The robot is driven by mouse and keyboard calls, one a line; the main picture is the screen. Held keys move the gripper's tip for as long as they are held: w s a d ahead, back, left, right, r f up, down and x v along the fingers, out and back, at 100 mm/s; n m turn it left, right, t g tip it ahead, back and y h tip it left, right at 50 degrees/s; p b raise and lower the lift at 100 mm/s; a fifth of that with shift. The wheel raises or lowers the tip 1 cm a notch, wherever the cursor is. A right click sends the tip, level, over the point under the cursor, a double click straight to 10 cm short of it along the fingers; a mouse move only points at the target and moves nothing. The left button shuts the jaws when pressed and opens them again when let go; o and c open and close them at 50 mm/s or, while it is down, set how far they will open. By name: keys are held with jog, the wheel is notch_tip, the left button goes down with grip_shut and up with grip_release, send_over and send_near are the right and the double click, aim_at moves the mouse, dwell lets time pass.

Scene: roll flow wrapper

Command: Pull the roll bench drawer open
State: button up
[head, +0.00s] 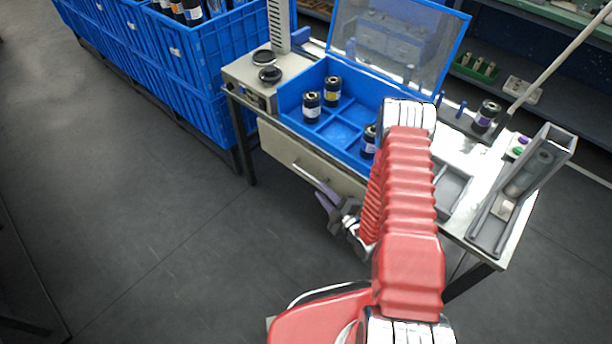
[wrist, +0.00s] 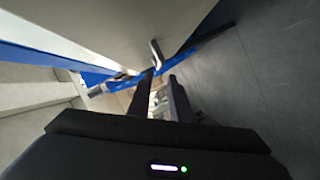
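The roll bench (head: 452,222) has a beige drawer front (head: 281,147) below its top; the drawer looks shut. A slim metal bar handle (head: 306,174) sits on that front, its right part close to my gripper. My gripper (head: 323,200) is in front of the drawer, near the handle's right end, with its fingers apart. In the wrist view, my gripper's two dark fingers (wrist: 162,84) show a gap with nothing held between them. A metal handle piece (wrist: 156,53) shows just beyond the fingertips, against the pale drawer front (wrist: 110,25). I cannot tell whether they touch it.
A blue divided tray (head: 340,132) with several dark rolls and a raised clear lid (head: 392,42) stands on the bench. Blue crates (head: 205,60) stand to the left. A metal channel fixture (head: 530,185) is at the right end. The floor (head: 170,220) before the drawer is clear.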

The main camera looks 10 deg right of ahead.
aim_at(308, 174)
jog(key=x, duration=1.1)
jog(key=shift+w+f, duration=0.15)
jog(key=shift+w, duration=0.05)
jog(key=shift+c, duration=0.4)
grip_shut()
jog(key=shift+s, duration=0.1)
